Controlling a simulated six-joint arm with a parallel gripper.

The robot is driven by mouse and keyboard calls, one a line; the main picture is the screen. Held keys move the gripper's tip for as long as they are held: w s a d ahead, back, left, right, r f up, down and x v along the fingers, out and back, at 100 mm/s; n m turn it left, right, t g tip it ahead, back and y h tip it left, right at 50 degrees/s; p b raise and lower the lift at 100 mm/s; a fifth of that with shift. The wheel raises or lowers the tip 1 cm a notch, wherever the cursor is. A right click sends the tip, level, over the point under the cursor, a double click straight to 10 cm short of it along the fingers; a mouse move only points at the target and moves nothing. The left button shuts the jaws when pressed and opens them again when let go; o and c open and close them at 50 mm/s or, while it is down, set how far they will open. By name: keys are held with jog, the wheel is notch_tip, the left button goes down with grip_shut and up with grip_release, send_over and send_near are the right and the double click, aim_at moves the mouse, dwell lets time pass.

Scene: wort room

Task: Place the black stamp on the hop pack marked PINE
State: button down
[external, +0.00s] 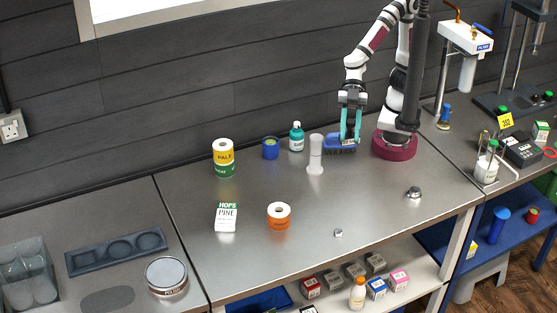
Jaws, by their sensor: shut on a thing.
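The hop pack marked PINE (226,217) is a white and green pack on the steel bench, left of centre, with its label facing the camera. My gripper (350,139) has teal fingers pointing down at the back of the bench, far to the right of the pack. Its tips are at a blue object (334,143), perhaps a brush or tray. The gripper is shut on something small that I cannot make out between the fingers. I cannot clearly see a black stamp; it may be hidden there.
A white upright post-like piece (315,157) stands left of my gripper. A yellow-green MALT tin (223,158), blue cup (270,148), teal bottle (296,137) and orange roll (278,215) stand farther left. The bench between the roll and knob (414,193) is mostly clear.

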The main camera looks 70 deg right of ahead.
jog(key=w+a+f+m+t, duration=0.2)
jog(key=w+a, duration=0.1)
jog(key=w, duration=0.7)
jog(key=w+a+f+m+t, duration=0.2)
jog(key=w+f, duration=0.1)
jog(key=w, duration=0.7)
jog(key=w+d+f+m+t, duration=0.15)
jog(key=w+f, duration=0.25)
jog(key=w, duration=0.4)
jog(key=w+d+f+m+t, duration=0.15)
jog(key=w+f, duration=0.25)
jog(key=w, duration=0.4)
send_over(229, 215)
jog(key=shift+h, duration=0.4)
notch_tip(229, 215, down, 7)
jog(key=shift+f, duration=0.1)
notch_tip(229, 215, down, 3)
jog(key=shift+f, duration=0.4)
